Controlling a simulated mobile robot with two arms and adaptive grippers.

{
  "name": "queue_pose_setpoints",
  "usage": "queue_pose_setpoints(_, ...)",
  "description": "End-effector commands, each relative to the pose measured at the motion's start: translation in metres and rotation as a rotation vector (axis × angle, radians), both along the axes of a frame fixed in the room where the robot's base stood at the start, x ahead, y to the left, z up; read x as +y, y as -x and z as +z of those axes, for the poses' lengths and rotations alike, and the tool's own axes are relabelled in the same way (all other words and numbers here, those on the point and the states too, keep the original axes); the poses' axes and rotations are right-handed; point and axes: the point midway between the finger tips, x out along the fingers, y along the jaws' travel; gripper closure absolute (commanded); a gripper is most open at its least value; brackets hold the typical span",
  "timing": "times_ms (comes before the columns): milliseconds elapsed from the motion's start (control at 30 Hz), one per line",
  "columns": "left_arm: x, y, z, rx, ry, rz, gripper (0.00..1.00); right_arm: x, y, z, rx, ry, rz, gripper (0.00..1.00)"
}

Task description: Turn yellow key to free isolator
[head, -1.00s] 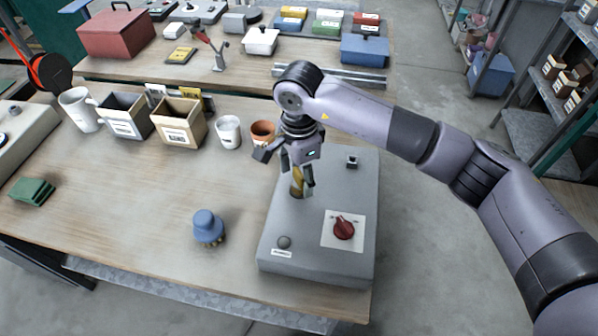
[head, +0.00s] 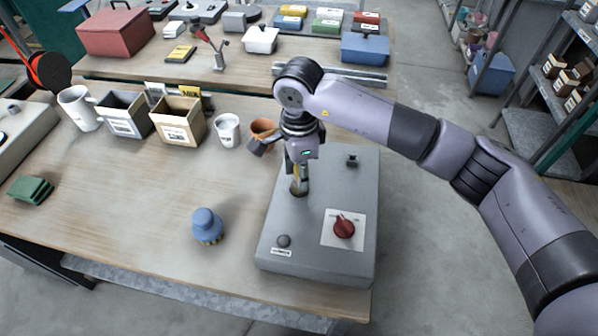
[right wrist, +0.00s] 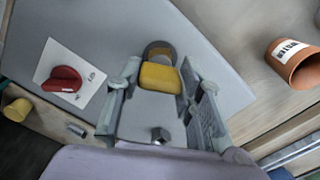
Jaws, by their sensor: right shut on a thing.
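My right gripper (head: 301,172) points down over the grey box (head: 326,237) and is shut on the yellow key (right wrist: 160,77). In the right wrist view the key's yellow bow is between the two fingers (right wrist: 161,88), against a round dark lock (right wrist: 158,50) in the box top. In the head view the fingers mostly hide the key. The red isolator knob (head: 344,228) is on a white plate (head: 330,239) in front of the gripper; it also shows in the right wrist view (right wrist: 63,80). My left gripper is not in view.
A dark button (head: 283,241) and a small black switch (head: 352,161) are on the box. A terracotta pot (head: 263,130), a white mug (head: 227,131) and two open bins are behind. The table's left middle is clear.

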Motion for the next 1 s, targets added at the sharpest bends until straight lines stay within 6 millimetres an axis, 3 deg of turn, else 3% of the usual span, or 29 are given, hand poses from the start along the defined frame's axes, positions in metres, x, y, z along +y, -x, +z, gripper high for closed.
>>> queue_pose_setpoints(433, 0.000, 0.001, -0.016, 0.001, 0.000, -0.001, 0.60, 0.000, 0.000, -0.001, -0.001, 0.000, -0.598, 0.93)
queue_pose_setpoints(467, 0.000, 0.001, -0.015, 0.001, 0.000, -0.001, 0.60, 0.000, 0.000, 0.000, -0.001, 0.000, -0.591, 0.64)
queue_pose_setpoints(800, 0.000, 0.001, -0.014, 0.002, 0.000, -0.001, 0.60, 0.000, 0.000, 0.000, 0.000, 0.000, -0.584, 0.42)
queue_pose_setpoints(1000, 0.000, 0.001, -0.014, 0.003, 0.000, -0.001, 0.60, 0.000, 0.000, 0.000, 0.000, 0.000, -0.583, 0.42)
